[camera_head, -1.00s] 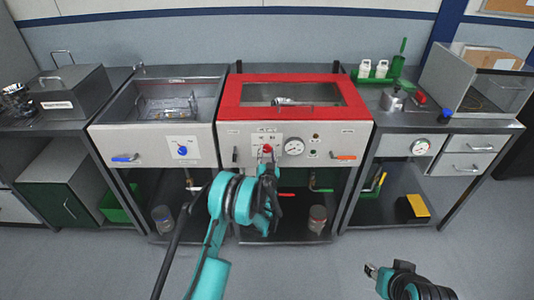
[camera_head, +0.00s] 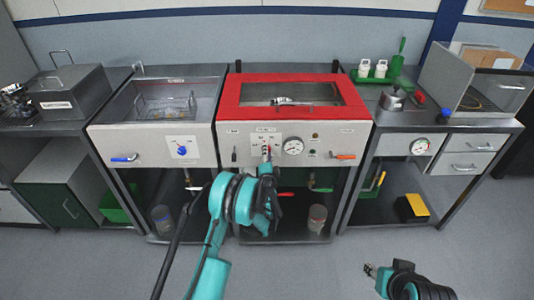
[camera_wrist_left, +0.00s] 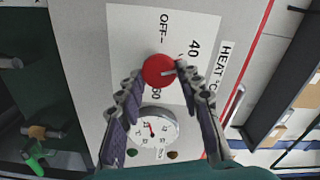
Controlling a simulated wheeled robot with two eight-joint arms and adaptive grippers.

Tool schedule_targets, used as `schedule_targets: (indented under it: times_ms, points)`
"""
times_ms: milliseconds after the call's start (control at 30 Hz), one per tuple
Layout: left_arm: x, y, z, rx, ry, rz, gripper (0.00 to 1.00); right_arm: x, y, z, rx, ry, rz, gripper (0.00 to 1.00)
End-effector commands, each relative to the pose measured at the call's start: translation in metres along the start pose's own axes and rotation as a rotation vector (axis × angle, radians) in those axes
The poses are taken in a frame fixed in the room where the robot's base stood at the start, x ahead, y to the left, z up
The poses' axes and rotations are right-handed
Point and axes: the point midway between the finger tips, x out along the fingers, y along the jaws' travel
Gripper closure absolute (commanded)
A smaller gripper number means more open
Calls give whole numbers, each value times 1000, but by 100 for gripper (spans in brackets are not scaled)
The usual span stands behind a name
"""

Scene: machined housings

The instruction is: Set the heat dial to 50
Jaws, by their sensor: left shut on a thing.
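The red heat dial (camera_wrist_left: 159,70) sits on the pale panel (camera_wrist_left: 85,30) in the left wrist view, its white mark pointing roughly right, toward the HEAT °C heading. OFF shows above the dial, 40 at upper right, 60 below; 50 cannot be read. My left gripper (camera_wrist_left: 160,84) is shut on the dial, a finger on either side. In the head view my left gripper (camera_head: 266,160) reaches the front of the red-topped unit (camera_head: 228,108) and mostly hides the dial. My right gripper (camera_head: 370,270) is away at lower right; its jaw state is unclear.
A round gauge (camera_head: 293,146) is right of the dial, with an orange-handled lever (camera_head: 343,156) farther right. Another unit with a blue knob (camera_head: 182,150) stands to the left. The floor in front is clear.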

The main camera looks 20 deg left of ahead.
Motion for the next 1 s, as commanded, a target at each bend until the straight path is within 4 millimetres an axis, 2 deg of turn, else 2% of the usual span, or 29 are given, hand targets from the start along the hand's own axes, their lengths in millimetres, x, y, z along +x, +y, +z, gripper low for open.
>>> schedule_targets:
  times_ms: [600, 1000]
  points:
    - [0, 3, 0, 564, 1, 0, 93, 0, 0, 0, 0, 0, 0, 60]
    - [0, 4, 1, 789, 2, 0, 93, 0, 0, 0, 0, 0, 0, 60]
